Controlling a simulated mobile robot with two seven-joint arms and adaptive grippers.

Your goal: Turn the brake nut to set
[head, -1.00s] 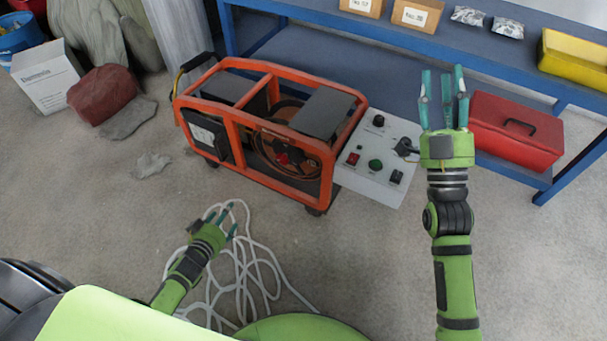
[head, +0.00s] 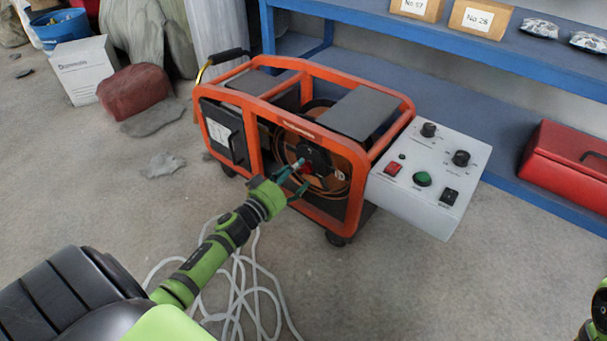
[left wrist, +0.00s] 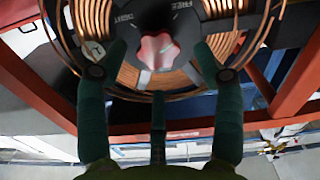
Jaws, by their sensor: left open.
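The brake nut is a red, lobed knob (left wrist: 156,50) at the middle of a black hub plate (left wrist: 160,78) in the left wrist view. The plate carries the words "FREE" and what reads as "TIGHT". Behind it is a spool of copper-coloured wire (left wrist: 92,18). My left gripper (head: 294,181) is open at the front of the orange machine frame (head: 237,124), its fingertips close to the hub. In the left wrist view its teal fingers (left wrist: 158,85) stand around the nut's near side; I cannot tell if any touch it. In the head view the fingers partly hide the hub.
Orange frame bars (left wrist: 30,85) run close to my left fingers. A white control panel (head: 405,196) with knobs and switches is on the machine's right. A blue shelf (head: 350,15) and a red toolbox (head: 565,165) stand behind. A white cable (head: 240,290) lies on the floor.

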